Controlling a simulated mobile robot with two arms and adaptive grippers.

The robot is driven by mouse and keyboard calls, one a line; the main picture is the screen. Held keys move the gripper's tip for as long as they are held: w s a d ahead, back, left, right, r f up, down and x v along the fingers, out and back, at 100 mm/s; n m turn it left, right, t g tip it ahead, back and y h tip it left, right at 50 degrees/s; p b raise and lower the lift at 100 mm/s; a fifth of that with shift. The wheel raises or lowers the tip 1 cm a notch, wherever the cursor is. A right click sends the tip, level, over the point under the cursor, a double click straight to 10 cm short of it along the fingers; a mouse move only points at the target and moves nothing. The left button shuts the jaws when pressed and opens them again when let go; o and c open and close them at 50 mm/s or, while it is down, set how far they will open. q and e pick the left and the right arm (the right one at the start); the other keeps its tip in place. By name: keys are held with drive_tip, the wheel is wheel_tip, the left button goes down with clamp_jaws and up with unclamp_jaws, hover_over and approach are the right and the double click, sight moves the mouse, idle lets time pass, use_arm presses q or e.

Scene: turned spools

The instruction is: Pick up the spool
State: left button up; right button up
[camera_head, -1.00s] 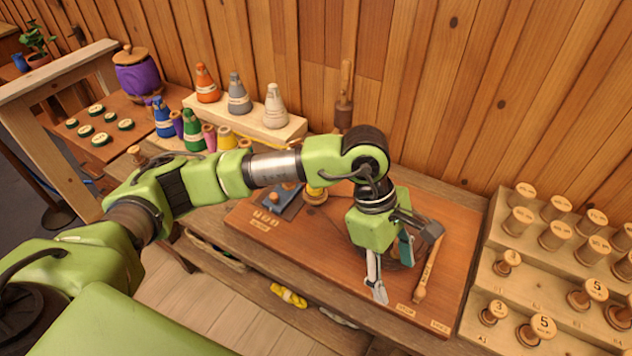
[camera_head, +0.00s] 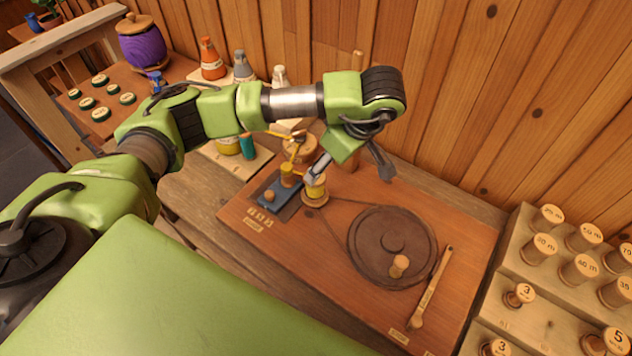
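A spool wound with yellow thread (camera_head: 316,193) stands upright on a wooden flange on the reddish-brown winder board (camera_head: 350,310). My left gripper (camera_head: 349,177) is over the board, with one grey finger at the top of this spool and a dark finger part off to the right, away from it. It looks open; whether the grey finger touches the spool is unclear. A smaller yellow-topped piece (camera_head: 288,171) stands beside it, near a blue block (camera_head: 268,193). My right gripper is not in view.
A dark crank wheel (camera_head: 392,247) with a wooden knob and a wooden stick (camera_head: 432,285) occupy the board's right. A stepped rack (camera_head: 500,290) of labelled spools is at right. Thread cones (camera_head: 211,60) and a purple jar (camera_head: 142,43) stand behind my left arm.

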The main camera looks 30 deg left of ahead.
sight(319, 180)
use_arm(q)
drive_tip(key=x, duration=0.3)
drive_tip(key=shift+w+a+f+p, duration=0.1)
drive_tip(key=shift+w+a+p, duration=0.05)
drive_tip(key=shift+p, duration=0.2)
drive_tip(key=p+x, duration=0.1)
drive_tip(key=x, duration=0.2)
drive_tip(key=shift+p, duration=0.4)
drive_tip(key=p+x, duration=0.1)
drive_tip(key=x, duration=0.2)
drive_tip(key=shift+w+f, duration=0.1)
drive_tip(key=shift+f, duration=0.1)
drive_tip(key=shift+a+f, duration=0.1)
drive_tip(key=shift+f, duration=0.1)
drive_tip(key=c, duration=1.1)
drive_tip(key=shift+c, duration=0.7)
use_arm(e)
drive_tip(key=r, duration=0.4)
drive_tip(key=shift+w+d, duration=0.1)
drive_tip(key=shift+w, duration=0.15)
